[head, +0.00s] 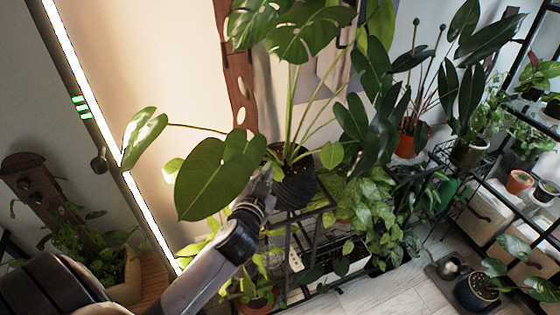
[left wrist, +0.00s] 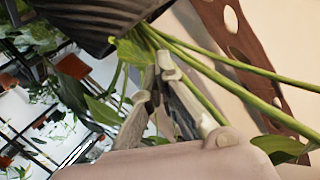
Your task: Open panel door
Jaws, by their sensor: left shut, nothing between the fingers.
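A tall pale panel edge (head: 75,60) with a bright glowing strip runs down the left of the head view. In the left wrist view the gripper (left wrist: 163,72) is shut and empty, close to green stems below the dark pot (left wrist: 95,18). My right gripper is not in view.
A large-leaved plant (head: 218,178) hangs over my left forearm and partly covers the area between gripper and strip. Black wire shelves (head: 480,170) with several potted plants stand at the right. A clear patch of pale floor (head: 400,290) lies at the lower middle.

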